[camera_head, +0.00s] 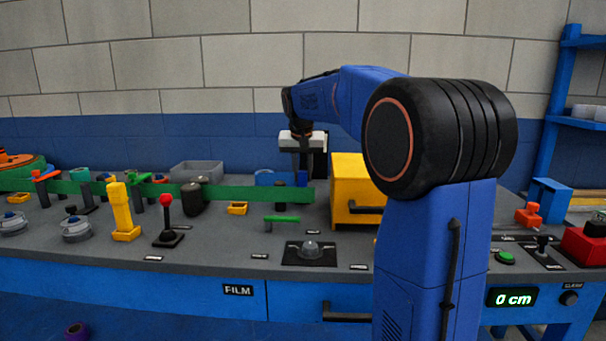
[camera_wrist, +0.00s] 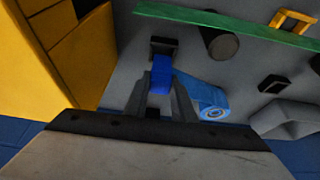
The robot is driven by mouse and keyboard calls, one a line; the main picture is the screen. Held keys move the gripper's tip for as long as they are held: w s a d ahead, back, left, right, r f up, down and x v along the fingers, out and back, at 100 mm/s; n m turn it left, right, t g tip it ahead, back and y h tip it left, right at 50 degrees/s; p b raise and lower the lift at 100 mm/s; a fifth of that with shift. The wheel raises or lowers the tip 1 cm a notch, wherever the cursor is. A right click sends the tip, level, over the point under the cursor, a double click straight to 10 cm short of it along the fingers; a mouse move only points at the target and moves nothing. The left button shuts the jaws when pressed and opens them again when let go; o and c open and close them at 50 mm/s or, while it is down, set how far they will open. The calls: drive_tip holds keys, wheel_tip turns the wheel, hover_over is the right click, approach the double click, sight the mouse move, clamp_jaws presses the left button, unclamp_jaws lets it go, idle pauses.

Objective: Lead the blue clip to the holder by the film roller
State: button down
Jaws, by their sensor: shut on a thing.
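My gripper (camera_head: 302,171) reaches down behind the green rail, left of the yellow cabinet. In the wrist view its fingers (camera_wrist: 161,80) are shut on the blue clip (camera_wrist: 161,72). The clip also shows below the fingers in the head view (camera_head: 301,179), partly hidden by the rail. A dark square block (camera_wrist: 164,47), seemingly the holder, lies just past the clip's tip; I cannot tell whether they touch. A light blue roll (camera_wrist: 211,104) lies right of the fingers, with a blue band reaching towards the clip. The roll also shows in the head view (camera_head: 264,177).
The yellow cabinet (camera_head: 352,185) stands close beside my gripper. The green rail (camera_head: 240,194) runs along the bench in front. A dark upright cylinder (camera_wrist: 221,44) stands near the rail. A grey bin (camera_head: 195,171) is farther left.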

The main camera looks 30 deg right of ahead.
sight(303, 190)
drive_tip(key=shift+f, duration=1.15)
idle(0.4)
drive_tip(key=shift+f, duration=0.65)
drive_tip(key=c, duration=1.4)
unclamp_jaws()
drive_tip(key=shift+r, duration=0.1)
drive_tip(key=shift+r, duration=3.4)
